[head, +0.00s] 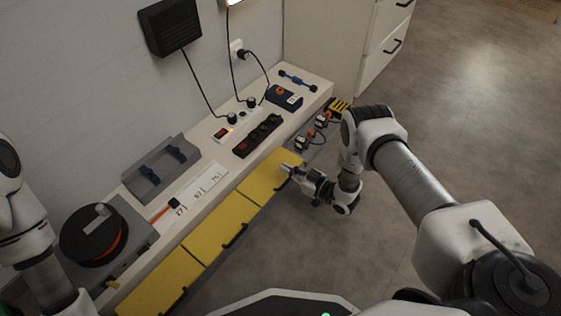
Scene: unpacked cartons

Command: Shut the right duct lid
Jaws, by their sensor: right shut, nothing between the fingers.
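A row of yellow duct lids runs along the front of the long bench. The right lid (262,181) is at the far end of the row, the middle lid (216,223) next to it, and the left lid (160,281) is nearest. The right lid looks roughly in line with the others; I cannot tell whether it is fully shut. My right gripper (287,168) is shut and empty, its tips over or against the right lid near its far end. It hides part of the lid and its front edge. My left arm shows at the left edge, but its gripper is out of view.
A cable reel (92,236), a grey tray (160,168), a black power strip (257,136) and a blue box (284,97) stand on the bench. Plugs with cables (302,142) sit beyond the right lid. The floor (470,150) at the right is clear.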

